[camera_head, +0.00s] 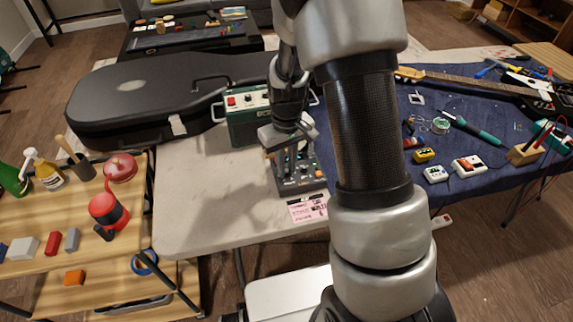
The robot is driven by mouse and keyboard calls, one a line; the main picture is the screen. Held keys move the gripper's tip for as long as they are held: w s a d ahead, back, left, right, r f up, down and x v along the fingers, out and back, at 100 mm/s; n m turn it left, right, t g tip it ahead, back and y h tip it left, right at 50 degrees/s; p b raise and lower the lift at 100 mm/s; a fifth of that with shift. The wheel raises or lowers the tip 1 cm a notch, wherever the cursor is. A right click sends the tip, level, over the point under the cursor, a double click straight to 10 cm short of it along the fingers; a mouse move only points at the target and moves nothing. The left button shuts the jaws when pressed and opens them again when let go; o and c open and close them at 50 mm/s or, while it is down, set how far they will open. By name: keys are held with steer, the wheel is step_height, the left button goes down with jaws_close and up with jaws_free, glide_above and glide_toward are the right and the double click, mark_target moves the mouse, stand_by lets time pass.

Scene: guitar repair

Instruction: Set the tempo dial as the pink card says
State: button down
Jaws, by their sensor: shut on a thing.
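A dark grey control box (301,184) with small knobs stands near the front edge of the pale table. A pink card (308,208) with dark print lies at the table edge just in front of it; the print is too small to read. My gripper (291,147) points down over the back part of the box. It is shut on a knob there, and the fingers hide that knob. I cannot tell the dial's setting or its scale from this view.
A green amplifier-like box (243,118) stands close behind my gripper. A black guitar case (150,95) lies at the back left. A blue mat (450,150) with pedals, tools and a guitar fills the right. Bare tabletop (195,200) lies left of the control box.

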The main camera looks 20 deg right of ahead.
steer(key=shift+m, duration=0.4)
steer(key=m+p, duration=0.1)
steer(key=m, duration=0.2)
steer(key=shift+m, duration=0.3)
steer(key=m+p, duration=0.1)
steer(key=m, duration=0.3)
steer(key=shift+r+m+p, duration=0.1)
steer(key=shift+m+p, duration=0.2)
steer(key=shift+p, duration=0.05)
steer(key=m+p, duration=0.2)
steer(key=m, duration=0.2)
steer(key=shift+m, duration=0.3)
steer(key=shift+m+p, duration=0.85)
steer(key=shift+m, duration=1.25)
steer(key=c, duration=1.7)
jaws_free()
steer(key=shift+o, duration=0.2)
